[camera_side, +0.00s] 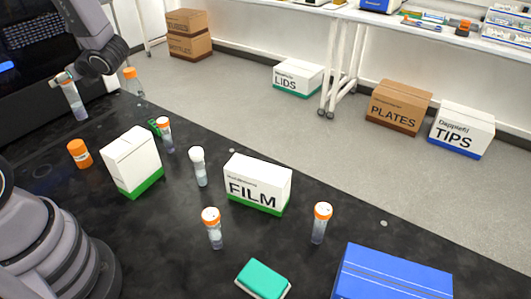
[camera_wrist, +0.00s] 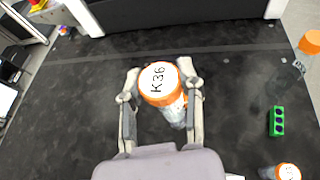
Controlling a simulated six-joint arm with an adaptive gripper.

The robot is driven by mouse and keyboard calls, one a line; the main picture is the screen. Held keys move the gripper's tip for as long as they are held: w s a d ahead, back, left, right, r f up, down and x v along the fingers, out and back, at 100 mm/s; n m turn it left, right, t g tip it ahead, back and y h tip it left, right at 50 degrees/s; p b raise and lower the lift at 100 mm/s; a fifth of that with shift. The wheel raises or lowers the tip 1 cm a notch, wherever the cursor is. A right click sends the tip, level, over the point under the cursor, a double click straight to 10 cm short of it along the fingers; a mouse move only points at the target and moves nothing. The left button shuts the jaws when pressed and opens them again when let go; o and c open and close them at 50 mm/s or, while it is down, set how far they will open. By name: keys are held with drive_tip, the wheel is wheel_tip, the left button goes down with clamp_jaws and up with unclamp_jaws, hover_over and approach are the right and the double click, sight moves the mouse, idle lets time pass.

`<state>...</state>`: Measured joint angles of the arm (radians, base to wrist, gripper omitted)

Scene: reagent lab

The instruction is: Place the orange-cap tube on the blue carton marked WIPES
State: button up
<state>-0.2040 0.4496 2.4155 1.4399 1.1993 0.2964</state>
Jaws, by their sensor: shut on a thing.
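My gripper (camera_wrist: 160,88) is shut on a tube with an orange cap (camera_wrist: 158,82) marked K36. A blue carton (camera_side: 390,275) sits at the lower right of the side view, far from my gripper and cut off by the frame. No WIPES marking is visible on it.
Other orange-cap tubes (camera_side: 133,87) (camera_side: 165,135) (camera_side: 212,230) (camera_side: 320,224), a white-cap tube (camera_side: 199,167), an orange jar (camera_side: 79,154), a green block (camera_wrist: 276,120), a blank white carton (camera_side: 131,160), the FILM carton (camera_side: 258,184) and a teal-topped block (camera_side: 263,279) stand on the black bench.

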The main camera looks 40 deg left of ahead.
wheel_tip(320, 180, up, 7)
drive_tip(key=shift+f, duration=0.15)
drive_tip(key=d+f+n+g+h, duration=0.3)
drive_tip(key=d+n+g+h, duration=0.15)
drive_tip(key=d, duration=0.55)
drive_tip(key=s+d+f+n+g+h, duration=0.1)
drive_tip(key=d+f+n+g+h, duration=0.3)
drive_tip(key=d, duration=0.7)
drive_tip(key=d+f+n+g+h, duration=0.2)
drive_tip(key=d+f+n+h, duration=0.15)
drive_tip(key=d+n, duration=0.45)
drive_tip(key=w+d+r+n+t+h, duration=0.1)
drive_tip(key=d+r+n+t+h, duration=0.35)
drive_tip(key=d, duration=0.75)
drive_tip(key=w+d+r+n+t+h, duration=0.1)
drive_tip(key=d+r+n+t+h, duration=0.35)
drive_tip(key=d, duration=0.75)
drive_tip(key=w+d+r+n+t+h, duration=0.1)
drive_tip(key=d+r+n+t+h, duration=0.15)
drive_tip(key=d+n+h, duration=0.65)
drive_tip(key=w+d+f+m+y, duration=0.1)
drive_tip(key=w+d+f, duration=0.3)
drive_tip(key=d+f, duration=0.3)
drive_tip(key=w+d+f+m+y, duration=0.1)
drive_tip(key=w+d+f+y, duration=0.1)
drive_tip(key=w+d+f, duration=0.2)
drive_tip(key=shift+d+f+m, duration=0.35)
drive_tip(key=shift+d+f, duration=1.35)
drive_tip(key=shift+f, duration=2.3)
